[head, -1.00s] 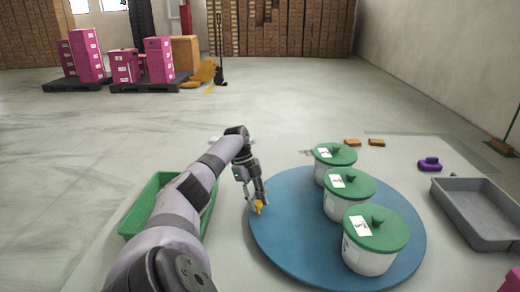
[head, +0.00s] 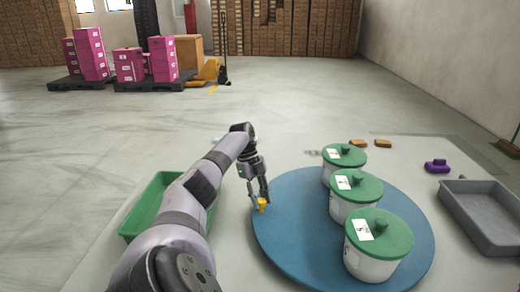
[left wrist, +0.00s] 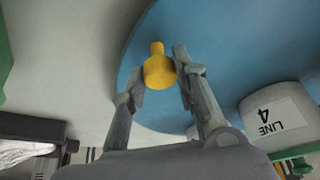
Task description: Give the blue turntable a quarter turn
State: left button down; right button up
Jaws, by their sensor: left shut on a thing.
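The blue turntable (head: 292,230) lies flat at the front right of the head view. Three white pots with green lids stand on it in a row: far (head: 343,160), middle (head: 355,193) and near (head: 377,244). A yellow knob (left wrist: 158,72) stands at the turntable's left edge. My left gripper (head: 261,203) reaches down at that edge and is shut on the knob, with one finger on each side in the left wrist view. A pot labelled "LINE 4" (left wrist: 276,116) shows there to the right. My right gripper is in neither view.
A green tray (head: 151,205) lies left of the turntable, partly behind my left arm. A grey tray (head: 487,221) lies to the right. A purple thing (head: 437,166) and two orange-brown blocks (head: 358,143) (head: 383,143) lie beyond. Pink boxes (head: 130,65) stand far back.

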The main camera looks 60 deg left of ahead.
pick_arm(q)
jog(key=c, duration=1.3)
grip_release()
jog(key=shift+w, duration=0.1)
jog(key=shift+v, duration=6)
